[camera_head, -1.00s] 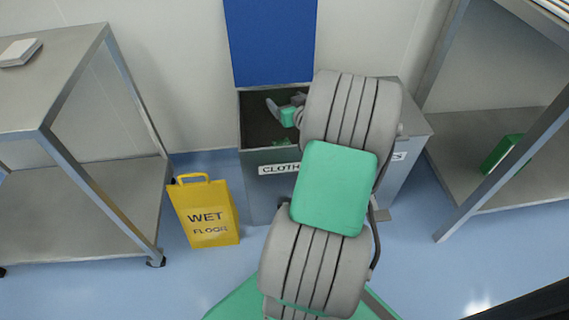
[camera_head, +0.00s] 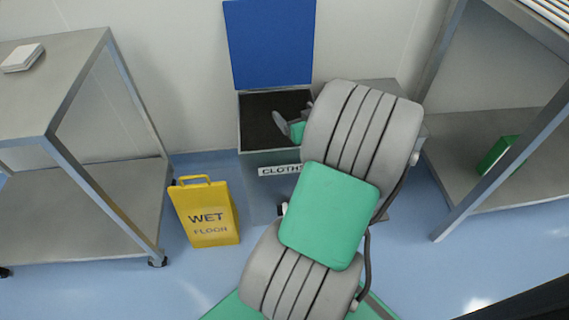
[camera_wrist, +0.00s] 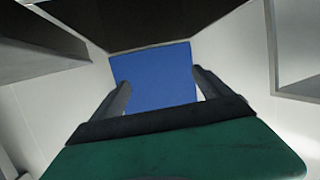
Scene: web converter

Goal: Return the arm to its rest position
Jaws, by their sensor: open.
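In the head view my arm rises from the bottom centre and bends in front of a grey bin. My gripper (camera_head: 283,124) shows only in part beside the upper arm link, at the bin's opening; the link hides the rest. In the wrist view the two dark fingers of my gripper (camera_wrist: 161,78) stand well apart, open with nothing between them. The blue lid (camera_wrist: 155,92) fills the gap behind them.
The grey bin (camera_head: 262,197), labelled CLOTHS, has its blue lid (camera_head: 270,45) raised against the wall. A yellow wet-floor sign (camera_head: 207,212) stands left of it. Steel racks stand left (camera_head: 70,205) and right (camera_head: 470,175); a green box (camera_head: 500,154) lies on the right one.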

